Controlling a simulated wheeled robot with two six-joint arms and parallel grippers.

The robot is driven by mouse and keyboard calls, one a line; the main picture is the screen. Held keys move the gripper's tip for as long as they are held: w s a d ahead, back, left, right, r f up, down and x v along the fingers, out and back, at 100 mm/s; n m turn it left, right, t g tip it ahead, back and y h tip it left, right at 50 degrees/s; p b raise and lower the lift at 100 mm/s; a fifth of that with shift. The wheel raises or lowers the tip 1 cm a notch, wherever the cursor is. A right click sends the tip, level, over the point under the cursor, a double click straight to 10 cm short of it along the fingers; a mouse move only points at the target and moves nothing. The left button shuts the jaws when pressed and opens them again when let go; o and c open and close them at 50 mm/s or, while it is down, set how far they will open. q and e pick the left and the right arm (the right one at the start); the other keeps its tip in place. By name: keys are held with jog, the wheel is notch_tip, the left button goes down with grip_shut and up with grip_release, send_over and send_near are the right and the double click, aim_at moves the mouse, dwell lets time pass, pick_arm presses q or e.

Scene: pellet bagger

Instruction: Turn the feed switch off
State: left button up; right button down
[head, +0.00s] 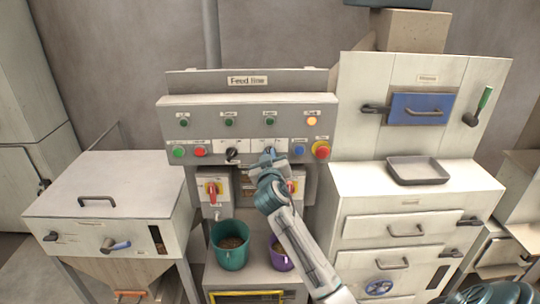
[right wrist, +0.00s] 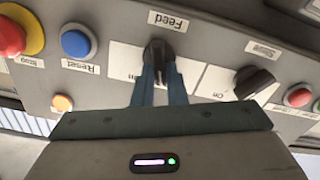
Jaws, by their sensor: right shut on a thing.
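The feed switch (right wrist: 157,49) is a black rotary knob under a "Feed" label, upside down in the right wrist view. My right gripper (right wrist: 160,72) is shut on this knob, with a finger on each side. The knob looks roughly upright, in line with the fingers. Its On/Off marks are partly covered by the fingers, so its setting is hard to read. In the head view my right gripper (head: 269,156) reaches up to the grey control panel (head: 210,103) and mostly hides the switch. My left gripper is not in view.
A similar black knob (right wrist: 254,81) sits beside the feed switch. A blue reset button (right wrist: 77,41) and a red stop button (right wrist: 12,38) are on its other side. Below the panel stand a green bucket (head: 231,257) and a purple bucket (head: 277,262).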

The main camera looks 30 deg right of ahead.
jog(key=shift+n, duration=1)
jog(key=c, duration=1.5)
grip_release()
jog(key=shift+w, duration=0.1)
jog(key=shift+o, duration=0.2)
jog(key=shift+a, duration=0.1)
jog(key=b+v, duration=0.3)
jog(key=v, duration=0.7)
jog(key=shift+s+b, duration=0.3)
jog(key=shift+s, duration=0.05)
jog(key=shift+a+f, duration=0.1)
jog(key=shift+a, duration=0.05)
